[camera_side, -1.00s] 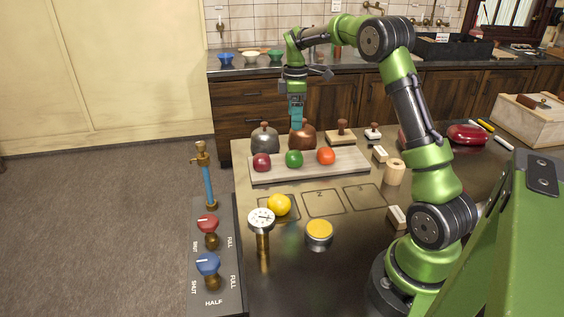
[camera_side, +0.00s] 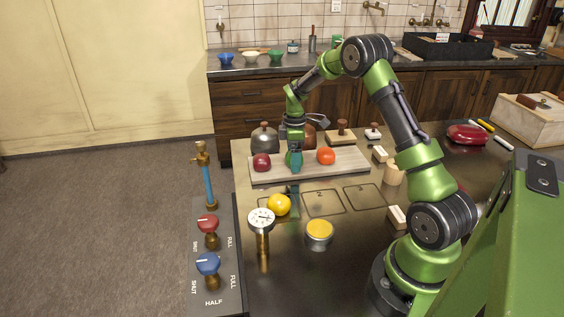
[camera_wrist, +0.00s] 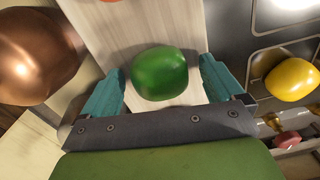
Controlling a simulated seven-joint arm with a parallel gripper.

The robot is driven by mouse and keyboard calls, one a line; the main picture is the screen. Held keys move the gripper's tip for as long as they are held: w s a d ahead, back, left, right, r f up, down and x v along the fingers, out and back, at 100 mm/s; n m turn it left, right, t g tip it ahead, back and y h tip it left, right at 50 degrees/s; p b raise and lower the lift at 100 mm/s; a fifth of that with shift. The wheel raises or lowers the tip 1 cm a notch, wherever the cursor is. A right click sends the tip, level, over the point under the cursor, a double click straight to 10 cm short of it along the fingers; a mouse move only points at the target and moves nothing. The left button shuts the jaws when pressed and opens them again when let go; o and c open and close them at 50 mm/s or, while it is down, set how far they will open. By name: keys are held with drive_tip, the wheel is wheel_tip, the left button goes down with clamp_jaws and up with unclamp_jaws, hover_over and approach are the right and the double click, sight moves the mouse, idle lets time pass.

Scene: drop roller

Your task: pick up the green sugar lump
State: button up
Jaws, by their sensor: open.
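The green sugar lump (camera_wrist: 160,73) is a rounded green piece on the pale board (camera_side: 340,165). In the wrist view it lies between and slightly beyond my open gripper's teal fingers (camera_wrist: 160,88), with gaps at both sides. In the side view my gripper (camera_side: 294,160) is low over the middle of the board, and hides the green lump. The gripper holds nothing.
A dark red lump (camera_side: 262,162) and an orange-red lump (camera_side: 326,156) sit on the board either side of my gripper. A grey dome (camera_side: 264,138) and a copper dome (camera_wrist: 35,58) stand behind. A yellow lump (camera_side: 279,205) lies in front.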

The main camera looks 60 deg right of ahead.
drive_tip(key=c, duration=1.2)
